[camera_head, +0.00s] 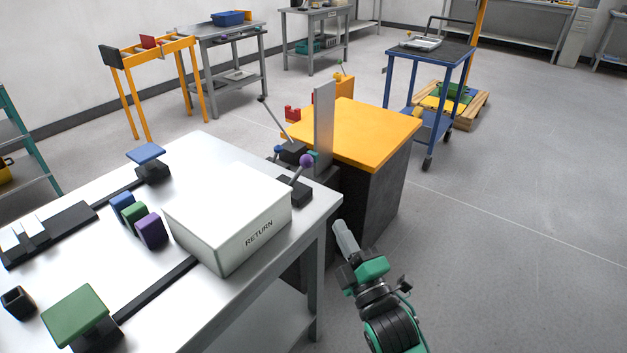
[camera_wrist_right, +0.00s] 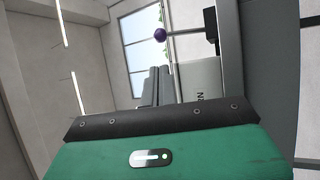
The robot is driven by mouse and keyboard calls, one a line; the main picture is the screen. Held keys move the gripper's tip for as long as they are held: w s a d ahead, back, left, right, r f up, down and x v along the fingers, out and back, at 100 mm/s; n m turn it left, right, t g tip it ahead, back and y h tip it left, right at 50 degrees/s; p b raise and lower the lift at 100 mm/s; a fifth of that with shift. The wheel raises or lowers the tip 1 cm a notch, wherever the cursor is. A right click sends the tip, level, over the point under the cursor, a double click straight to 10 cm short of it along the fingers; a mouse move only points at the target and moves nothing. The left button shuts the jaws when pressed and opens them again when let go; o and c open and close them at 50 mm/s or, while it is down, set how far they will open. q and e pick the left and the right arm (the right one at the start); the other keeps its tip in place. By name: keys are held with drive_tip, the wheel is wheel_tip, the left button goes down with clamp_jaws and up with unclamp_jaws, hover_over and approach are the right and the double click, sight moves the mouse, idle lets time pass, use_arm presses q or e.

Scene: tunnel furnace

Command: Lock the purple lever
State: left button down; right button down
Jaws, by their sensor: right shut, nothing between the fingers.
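The purple lever has a purple ball knob (camera_head: 306,160) on a thin rod. The rod rises from a dark base (camera_head: 296,190) at the right end of the white table, behind the white RETURN box. In the right wrist view the purple ball (camera_wrist_right: 160,34) and its rod show beyond the fingertips, apart from them. My right gripper (camera_head: 343,232) is shut and empty, just off the table's right edge and nearer to the camera than the lever. Its closed fingers also show in the right wrist view (camera_wrist_right: 158,86). My left gripper is not in view.
The RETURN box (camera_head: 228,215) stands on the white table (camera_head: 222,312). An upright grey plate (camera_head: 323,125) and an orange-topped block (camera_head: 375,132) are behind.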

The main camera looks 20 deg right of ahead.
sight(309, 167)
drive_tip(key=shift+w, duration=0.1)
